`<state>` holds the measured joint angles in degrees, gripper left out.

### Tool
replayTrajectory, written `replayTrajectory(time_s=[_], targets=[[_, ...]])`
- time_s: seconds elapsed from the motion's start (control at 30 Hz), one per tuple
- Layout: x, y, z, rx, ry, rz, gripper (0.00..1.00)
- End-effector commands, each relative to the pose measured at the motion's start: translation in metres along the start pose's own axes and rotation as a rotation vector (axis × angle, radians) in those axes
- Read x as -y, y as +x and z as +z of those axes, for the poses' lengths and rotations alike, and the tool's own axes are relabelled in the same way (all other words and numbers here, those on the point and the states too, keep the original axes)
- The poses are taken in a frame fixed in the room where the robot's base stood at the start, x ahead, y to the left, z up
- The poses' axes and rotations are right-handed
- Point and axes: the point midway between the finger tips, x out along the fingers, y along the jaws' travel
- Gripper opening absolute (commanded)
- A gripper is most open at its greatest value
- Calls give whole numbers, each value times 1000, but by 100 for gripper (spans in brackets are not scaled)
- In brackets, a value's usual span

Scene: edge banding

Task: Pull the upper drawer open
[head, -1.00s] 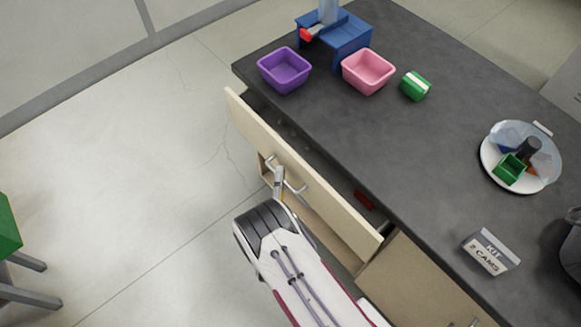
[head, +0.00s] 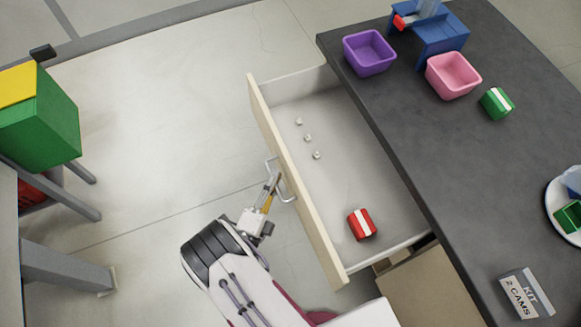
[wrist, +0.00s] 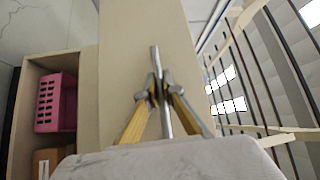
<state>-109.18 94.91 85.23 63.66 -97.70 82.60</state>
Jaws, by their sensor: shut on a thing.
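The upper drawer (head: 291,177) is pulled well out from the dark-topped bench in the head view, its inside open to view. Inside lie a red block with a white stripe (head: 362,224) and several small pale pieces (head: 308,138). A metal bar handle (head: 284,190) is on the drawer's light wooden front. My gripper (head: 270,190) is shut on this handle, outside the drawer front. In the wrist view, the yellow-sided fingers of my gripper (wrist: 160,92) close around the upright-looking handle bar (wrist: 155,62).
On the bench top (head: 400,125) stand a purple bin (head: 369,53), a pink bin (head: 453,76), a green block (head: 496,103), a blue stand (head: 440,35) and a kit sign (head: 527,293). A green box (head: 40,120) is at left. Floor between is clear.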

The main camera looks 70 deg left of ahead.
Motion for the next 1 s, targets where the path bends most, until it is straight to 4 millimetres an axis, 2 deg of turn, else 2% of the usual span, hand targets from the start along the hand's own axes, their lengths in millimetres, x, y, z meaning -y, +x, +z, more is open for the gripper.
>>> replayTrajectory(time_s=[0.1,0.27,0.7,0.73,0.8,1.0], targets=[[2,-11,10,2,-1,0,0],[4,-18,18,1,-1,0,0],[5,-20,20,-1,-2,1,0],[5,-20,20,-1,-1,1,12],[5,-20,20,-1,-1,1,25],[5,-20,20,-1,-1,1,25]])
